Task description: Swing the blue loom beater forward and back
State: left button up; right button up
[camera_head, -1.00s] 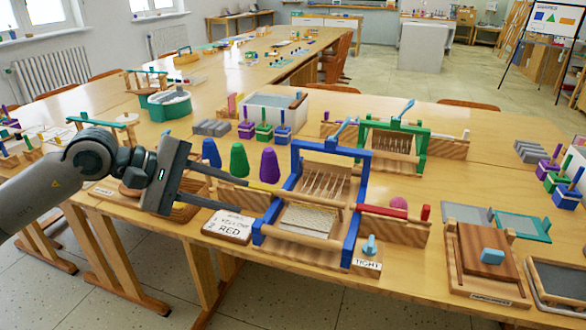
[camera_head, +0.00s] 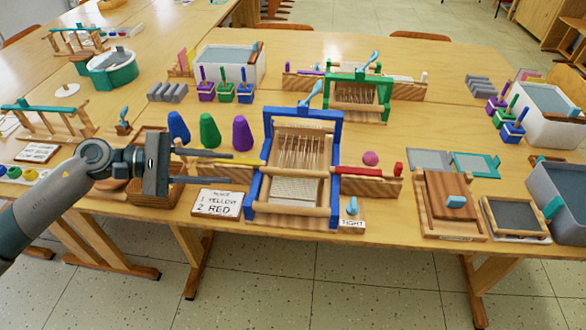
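The blue loom (camera_head: 337,150) stands on the near table in the middle of the view. It has blue side posts, a blue top bar, pale vertical threads and woven cloth at the front. A wooden crossbar (camera_head: 290,172) spans it above the cloth; I cannot tell for sure which bar is the beater. A light-blue lever (camera_head: 310,95) sticks up from the top. My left gripper (camera_head: 232,168) comes in from the left, its two fingers apart and nothing between them. Its fingertips are just left of the loom's left side, near the yellow shuttle (camera_head: 235,161). My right gripper is out of view.
Blue, green and purple cones (camera_head: 210,131) stand behind my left gripper. A green loom (camera_head: 358,92) stands behind.

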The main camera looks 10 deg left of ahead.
aim_at(287, 172)
pick_arm(q)
jog(key=shift+d, duration=0.15)
